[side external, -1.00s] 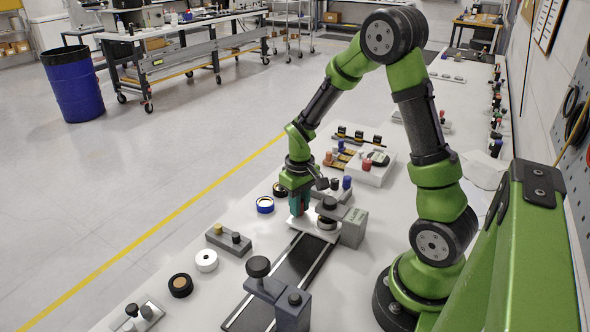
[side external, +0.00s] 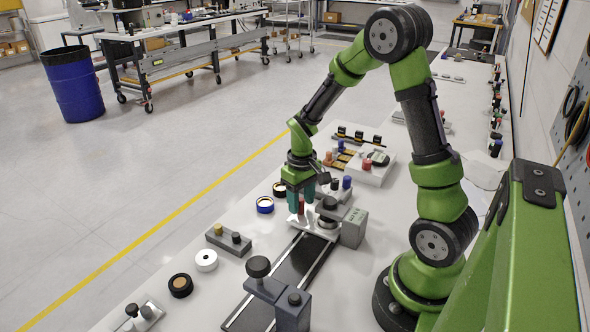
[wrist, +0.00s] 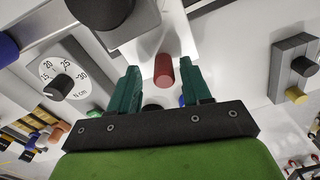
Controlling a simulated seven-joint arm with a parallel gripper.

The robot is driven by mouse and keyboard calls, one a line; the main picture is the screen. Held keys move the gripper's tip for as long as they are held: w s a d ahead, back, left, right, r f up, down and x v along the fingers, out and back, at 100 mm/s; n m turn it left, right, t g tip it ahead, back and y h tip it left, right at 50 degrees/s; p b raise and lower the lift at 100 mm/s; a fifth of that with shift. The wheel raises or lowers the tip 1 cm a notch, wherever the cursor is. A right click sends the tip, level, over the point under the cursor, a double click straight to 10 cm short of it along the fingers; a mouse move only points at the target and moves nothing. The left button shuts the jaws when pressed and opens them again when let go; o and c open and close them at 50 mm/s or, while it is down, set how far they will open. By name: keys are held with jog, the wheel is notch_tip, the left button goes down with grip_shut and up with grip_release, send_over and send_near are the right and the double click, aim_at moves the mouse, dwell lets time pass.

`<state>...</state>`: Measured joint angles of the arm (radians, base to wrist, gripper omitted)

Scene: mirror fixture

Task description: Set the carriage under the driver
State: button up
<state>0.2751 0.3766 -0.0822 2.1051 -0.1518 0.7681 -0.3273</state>
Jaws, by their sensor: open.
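The carriage, a pale plate (side external: 299,222) with a red upright grip (side external: 301,205), sits at the far end of the dark rail (side external: 297,265). A grey block (side external: 353,227) with an arm and a black round head (side external: 329,203) stands there, its head over the plate's right part; it looks like the driver. My gripper (side external: 301,198) is open, its teal fingers on either side of the red grip's upper part. In the wrist view the red grip (wrist: 163,70) shows between the spread fingers (wrist: 160,88), with visible gaps. Whether the carriage is exactly centred under the head is unclear.
A similar grey bracket with a black knob (side external: 258,267) stands over the rail's near end. Rings, including a blue one (side external: 265,205) and a white one (side external: 206,260), and a grey block with knobs (side external: 229,239) lie left of the rail. A torque dial (wrist: 62,82) shows in the wrist view.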

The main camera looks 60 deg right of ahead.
notch_tip(320, 180, up, 16)
dwell(0.3)
jog(key=s+a+r+t+y, duration=0.1)
jog(key=s+a+r+t, duration=0.1)
jog(key=a, duration=0.5)
jog(key=s+a+r+m+t+y, duration=0.1)
jog(key=s+a+r+t, duration=0.1)
jog(key=s+a+t, duration=0.3)
jog(key=s+a, duration=0.2)
jog(key=a, duration=0.1)
jog(key=shift+s+a+r, duration=0.15)
jog(key=shift+s+r, duration=0.1)
jog(key=shift+r, duration=0.15)
jog(key=shift+a, duration=0.1)
